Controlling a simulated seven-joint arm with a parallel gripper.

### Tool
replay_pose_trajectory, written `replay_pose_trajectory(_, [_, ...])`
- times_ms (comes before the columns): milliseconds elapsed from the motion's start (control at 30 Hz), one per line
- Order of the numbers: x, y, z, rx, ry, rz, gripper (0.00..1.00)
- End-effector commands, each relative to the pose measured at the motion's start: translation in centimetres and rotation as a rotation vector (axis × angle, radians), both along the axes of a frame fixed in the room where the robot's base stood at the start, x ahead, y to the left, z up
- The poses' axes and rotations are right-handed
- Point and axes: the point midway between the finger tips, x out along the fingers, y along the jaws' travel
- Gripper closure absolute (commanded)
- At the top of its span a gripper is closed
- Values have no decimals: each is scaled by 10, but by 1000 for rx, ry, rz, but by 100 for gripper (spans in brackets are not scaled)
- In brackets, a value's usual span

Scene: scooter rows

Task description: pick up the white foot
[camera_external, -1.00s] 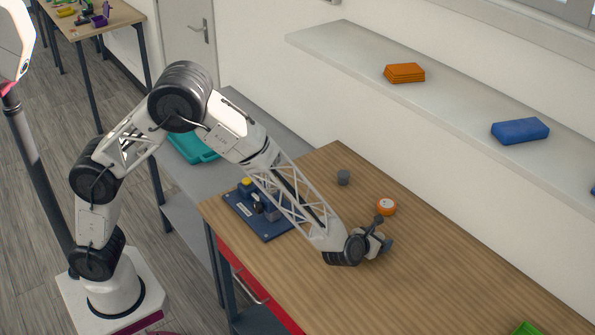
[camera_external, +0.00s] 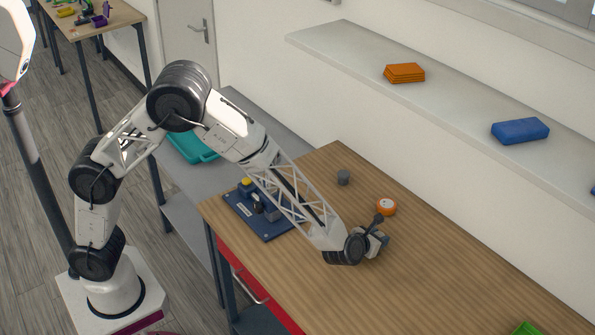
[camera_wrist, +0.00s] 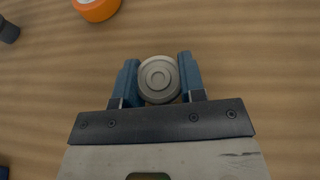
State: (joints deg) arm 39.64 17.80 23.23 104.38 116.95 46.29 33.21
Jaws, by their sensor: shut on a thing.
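The white foot (camera_wrist: 158,79) is a round, pale grey-white disc with concentric rings, seen from above in the wrist view. My gripper (camera_wrist: 158,72) has one blue finger on each side of it and is shut on it. In the external view my gripper (camera_external: 384,242) is low over the wooden table, and the foot is hidden there. I cannot tell whether the foot still touches the table.
An orange disc with a white top (camera_external: 386,207) and a grey cylinder (camera_external: 343,177) stand behind my gripper. A blue board with small parts (camera_external: 250,222) lies left of my forearm. A green thing (camera_external: 526,329) is at the near right. The table's right side is mostly clear.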

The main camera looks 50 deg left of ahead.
Motion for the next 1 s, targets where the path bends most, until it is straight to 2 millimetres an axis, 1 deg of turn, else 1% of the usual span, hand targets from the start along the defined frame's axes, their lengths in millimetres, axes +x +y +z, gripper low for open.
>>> replay_pose_trajectory(167, [0, 0, 13, -1, -2, -1, 86])
replay_pose_trajectory(333, [0, 0, 34, -2, -2, 0, 86])
replay_pose_trajectory(567, [-26, 16, 35, -1, -1, 0, 86])
replay_pose_trajectory(1000, [-85, 52, 42, 0, -1, -1, 86])
